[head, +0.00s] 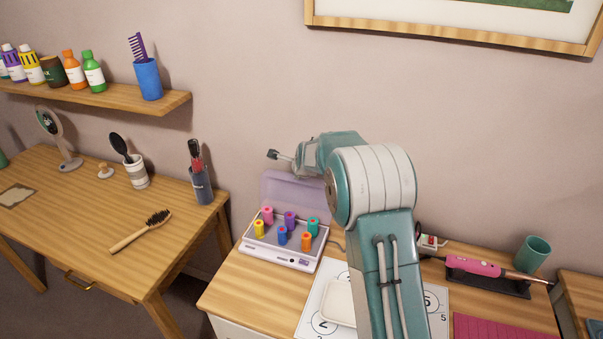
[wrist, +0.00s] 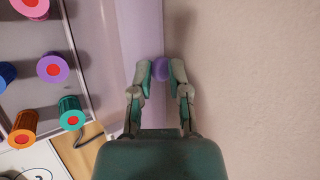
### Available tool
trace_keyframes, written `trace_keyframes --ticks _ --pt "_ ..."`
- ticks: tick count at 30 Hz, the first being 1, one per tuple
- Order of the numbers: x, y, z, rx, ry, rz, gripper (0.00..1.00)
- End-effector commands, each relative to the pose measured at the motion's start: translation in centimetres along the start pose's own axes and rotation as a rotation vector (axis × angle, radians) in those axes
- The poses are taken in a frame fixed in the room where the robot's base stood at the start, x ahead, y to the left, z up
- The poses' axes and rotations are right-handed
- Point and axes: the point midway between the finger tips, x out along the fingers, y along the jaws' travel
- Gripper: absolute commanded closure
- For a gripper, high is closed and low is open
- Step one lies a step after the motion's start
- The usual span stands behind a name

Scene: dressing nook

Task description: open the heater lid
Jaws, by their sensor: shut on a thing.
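The heater (head: 268,258) is a white box on the right-hand table, with several coloured rollers standing in its tray. Its pale purple lid (head: 285,188) stands raised, tilted up at the back, and the rollers are uncovered. In the wrist view the lid (wrist: 126,60) shows as a narrow lilac strip, nearly edge-on. My gripper (wrist: 159,72) is shut on a round purple knob (wrist: 158,66) beside the lid's edge. In the head view my arm hides the fingers and the knob.
A numbered mat (head: 312,308) with a pale tray (head: 340,303) lies in front of the heater, partly behind my arm. A pink styling tool (head: 473,266) and a teal cup (head: 532,254) are at the right. The wall (wrist: 250,80) is close behind the lid.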

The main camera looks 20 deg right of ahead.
Motion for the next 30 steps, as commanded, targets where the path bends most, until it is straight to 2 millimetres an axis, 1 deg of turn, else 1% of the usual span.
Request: trace_keyframes --ticks 1,13,14,15,16,17,30 --pt "0.54 0.22 -0.27 0.001 0.003 0.005 1.00" --pt "0.65 0.02 -0.30 0.003 0.001 0.003 1.00" --pt "0.66 0.01 -0.31 0.003 0.001 0.003 0.66" --pt "0.66 0.01 -0.32 0.003 0.001 0.004 0.48" --pt "0.65 0.02 -0.32 0.003 0.001 0.004 0.35" --pt "0.64 0.06 -0.33 0.003 0.001 0.005 0.32" --pt "0.20 0.00 -0.18 0.001 0.001 0.003 0.32"
